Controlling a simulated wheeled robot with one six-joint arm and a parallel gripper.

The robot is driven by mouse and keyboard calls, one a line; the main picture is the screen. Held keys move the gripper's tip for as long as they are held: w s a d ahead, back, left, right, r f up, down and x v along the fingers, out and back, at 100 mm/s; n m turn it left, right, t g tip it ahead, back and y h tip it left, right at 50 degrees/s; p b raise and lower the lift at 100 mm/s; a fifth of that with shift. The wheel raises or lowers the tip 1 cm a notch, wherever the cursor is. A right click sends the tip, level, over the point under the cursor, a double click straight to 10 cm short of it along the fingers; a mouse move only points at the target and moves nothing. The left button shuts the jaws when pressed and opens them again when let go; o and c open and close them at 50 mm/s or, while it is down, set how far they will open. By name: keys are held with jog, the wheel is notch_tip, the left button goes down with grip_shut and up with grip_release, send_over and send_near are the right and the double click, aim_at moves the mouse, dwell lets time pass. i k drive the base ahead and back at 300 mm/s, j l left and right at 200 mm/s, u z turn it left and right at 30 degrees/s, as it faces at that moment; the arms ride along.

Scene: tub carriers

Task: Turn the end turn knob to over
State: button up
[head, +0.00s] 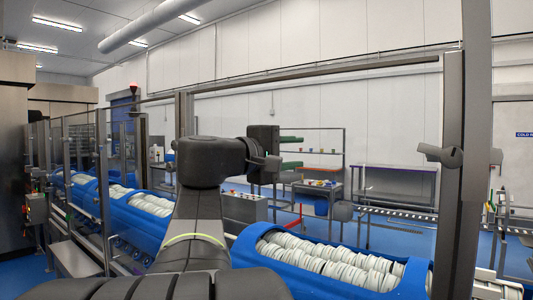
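My gripper (268,163) is at the end of my dark arm in the middle of the head view, in the air in front of the far wall. Its fingers are small and seen from behind, so I cannot tell whether they are open or shut. I see nothing held in it. A grey knob-like handle (438,154) sticks out from the dark post on the right, well apart from my gripper. I cannot tell whether it is the end turn knob, and no markings are readable on it. A grey control box (243,208) with small coloured buttons stands behind my arm.
A blue tub carrier (262,268) with rows of pale tubs lies front right; more blue carriers (150,236) run along the left behind clear panels. A dark post (456,180) and top rail (350,73) frame the line. A workbench (395,185) stands at the back.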

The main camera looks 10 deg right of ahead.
aim_at(451, 157)
jog(key=i+j+z, duration=0.4)
jog(key=j+z, duration=0.2)
jog(key=i+j+z, duration=0.25)
jog(key=j, duration=0.25)
jog(key=k+z, duration=0.1)
jog(key=z, duration=0.85)
